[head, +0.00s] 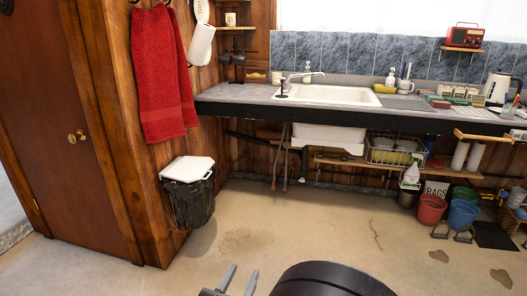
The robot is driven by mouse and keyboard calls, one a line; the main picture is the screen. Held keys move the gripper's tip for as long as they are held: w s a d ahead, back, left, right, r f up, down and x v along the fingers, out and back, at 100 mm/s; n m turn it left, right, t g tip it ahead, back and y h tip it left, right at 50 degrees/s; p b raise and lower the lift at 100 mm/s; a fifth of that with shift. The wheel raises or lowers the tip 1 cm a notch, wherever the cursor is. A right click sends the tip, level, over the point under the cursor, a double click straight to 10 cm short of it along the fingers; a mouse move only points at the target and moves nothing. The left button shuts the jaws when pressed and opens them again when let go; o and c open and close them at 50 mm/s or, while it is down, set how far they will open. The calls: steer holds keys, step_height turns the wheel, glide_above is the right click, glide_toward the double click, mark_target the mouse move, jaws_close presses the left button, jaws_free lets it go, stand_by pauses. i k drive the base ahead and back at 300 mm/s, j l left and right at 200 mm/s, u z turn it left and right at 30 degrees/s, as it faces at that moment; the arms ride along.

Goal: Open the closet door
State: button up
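The closet door (62,120) is a reddish-brown wooden panel at the left, set flush in a wooden frame (100,120). It looks shut. A brass knob (76,136) sits near its right edge. My gripper (236,278) is at the bottom centre of the head view, with its two grey fingers apart and nothing between them. It is well to the right of the door and away from the knob. The rest of the gripper is cut off by the bottom edge, next to my dark arm link.
A red towel (162,75) hangs right of the door, above a black bin (190,198) with a white lid. A counter with a sink (328,96) runs along the back wall. Buckets (432,208) stand at the right. The floor (240,230) in the middle is clear.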

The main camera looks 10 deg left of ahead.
mark_target(42, 114)
steer(key=i+j, duration=0.2)
steer(key=j, duration=0.45)
steer(key=i+j, duration=0.15)
steer(key=j, duration=0.45)
steer(key=i+j, duration=0.2)
steer(key=j, duration=0.45)
steer(key=i+j, duration=0.2)
steer(key=j, duration=0.4)
steer(key=i+j+u, duration=0.1)
steer(key=j, duration=0.55)
steer(key=i+j, duration=0.3)
steer(key=j, duration=0.3)
steer(key=i+j, duration=0.2)
steer(key=j, duration=0.45)
steer(key=i+j, duration=0.2)
steer(key=j, duration=0.4)
